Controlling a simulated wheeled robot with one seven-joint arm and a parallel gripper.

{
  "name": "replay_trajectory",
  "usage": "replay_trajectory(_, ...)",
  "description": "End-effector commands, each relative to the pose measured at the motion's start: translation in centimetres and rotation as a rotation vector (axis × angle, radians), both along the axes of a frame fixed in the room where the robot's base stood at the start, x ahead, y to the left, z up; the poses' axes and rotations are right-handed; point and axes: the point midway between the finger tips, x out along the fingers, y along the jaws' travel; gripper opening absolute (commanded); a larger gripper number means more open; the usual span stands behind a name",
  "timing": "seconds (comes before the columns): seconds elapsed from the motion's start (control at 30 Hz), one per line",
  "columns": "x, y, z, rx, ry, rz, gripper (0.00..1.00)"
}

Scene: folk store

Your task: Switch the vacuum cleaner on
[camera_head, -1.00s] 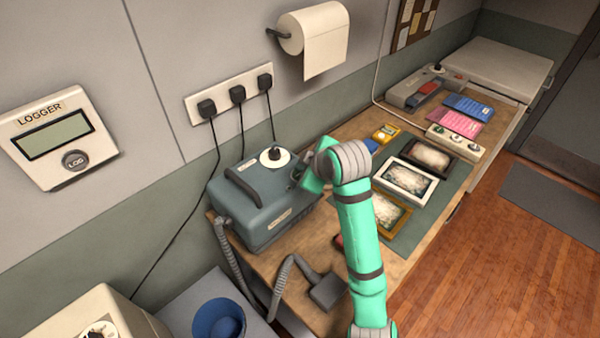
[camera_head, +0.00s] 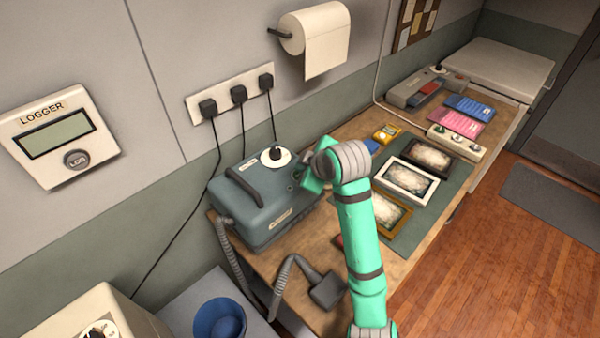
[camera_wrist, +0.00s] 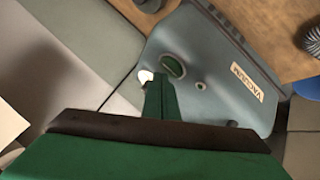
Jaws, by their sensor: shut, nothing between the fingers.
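The vacuum cleaner (camera_head: 262,208) is a grey-blue box with a dark handle, standing on the near end of the workbench. On its top is a white disc with a dark knob (camera_head: 276,155). In the wrist view the vacuum cleaner (camera_wrist: 225,75) shows its VACUUM label, a dark green rounded part (camera_wrist: 173,66) and a small hole. My gripper (camera_head: 312,180) is at the right side of its top; its fingers (camera_wrist: 157,82) are shut and empty. They appear close to the green part and partly cover a small white piece; I cannot tell whether they touch.
A grey hose and nozzle (camera_head: 328,291) lie in front of the vacuum cleaner. Picture frames (camera_head: 408,178) lie on a green mat to the right. A socket strip (camera_head: 225,95) with cables and a paper roll (camera_head: 325,45) are on the wall. A blue bin (camera_head: 218,318) stands at lower left.

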Motion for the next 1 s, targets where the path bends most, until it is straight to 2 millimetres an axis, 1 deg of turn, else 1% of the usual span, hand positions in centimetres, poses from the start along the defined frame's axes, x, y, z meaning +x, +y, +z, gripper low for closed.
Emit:
replay_trajectory(0.27,0.00,-0.16,-0.11,0.000,0.000,-0.002,0.00)
replay_trajectory(0.57,0.04,-0.01,-0.95,0.000,0.002,-0.001,0.00)
replay_trajectory(1.0,0.05,0.11,-0.67,-0.001,0.001,0.001,0.00)
